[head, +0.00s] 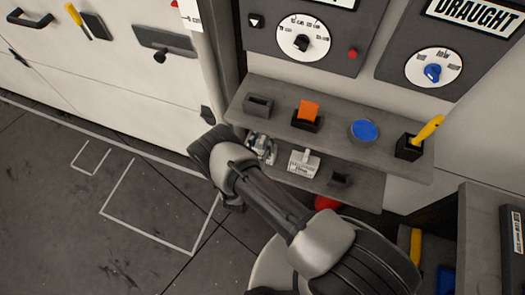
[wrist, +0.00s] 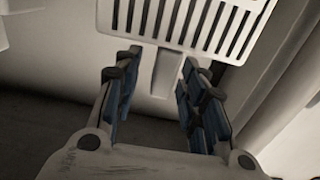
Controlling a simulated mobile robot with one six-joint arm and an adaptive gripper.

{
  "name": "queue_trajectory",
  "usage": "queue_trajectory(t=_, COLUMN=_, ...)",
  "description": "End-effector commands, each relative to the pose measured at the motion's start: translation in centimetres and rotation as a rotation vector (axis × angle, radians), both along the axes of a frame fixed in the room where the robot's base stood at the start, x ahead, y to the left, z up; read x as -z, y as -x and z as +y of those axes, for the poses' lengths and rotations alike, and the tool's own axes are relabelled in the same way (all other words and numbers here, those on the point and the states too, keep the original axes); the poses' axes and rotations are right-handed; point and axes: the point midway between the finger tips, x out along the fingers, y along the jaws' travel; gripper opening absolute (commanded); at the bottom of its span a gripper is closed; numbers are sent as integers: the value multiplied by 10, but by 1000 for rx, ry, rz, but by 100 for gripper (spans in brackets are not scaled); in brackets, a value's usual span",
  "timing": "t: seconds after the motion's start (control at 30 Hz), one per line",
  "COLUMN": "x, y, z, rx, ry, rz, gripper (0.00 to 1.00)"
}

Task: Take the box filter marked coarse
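In the head view a small white block with a tab and dark marks (head: 303,166) stands on the lower shelf; the marks are too small to read. My gripper (head: 263,148) is at the left end of that shelf, to the left of this block. In the wrist view a white slotted box filter (wrist: 185,22) is ahead of my gripper (wrist: 158,72), with a narrow tab pointing toward me. The fingers are apart, and the tab shows between their tips. I cannot see any contact. No coarse mark is readable, and I cannot tell whether both views show the same filter.
The upper shelf (head: 334,133) overhangs the lower one. It carries an orange block (head: 308,110), a blue round piece (head: 364,131) and a yellow-handled tool (head: 428,128) in a black holder. An empty dark holder (head: 340,181) is on the lower shelf. Open floor lies left.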

Motion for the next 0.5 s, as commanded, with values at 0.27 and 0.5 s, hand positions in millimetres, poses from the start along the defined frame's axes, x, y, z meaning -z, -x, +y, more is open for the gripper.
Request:
queue_trajectory(t=0.27, x=0, y=0, z=0, rx=0, ry=0, rz=0, gripper=20)
queue_trajectory(t=0.5, x=0, y=0, z=0, rx=0, ry=0, rz=0, gripper=4)
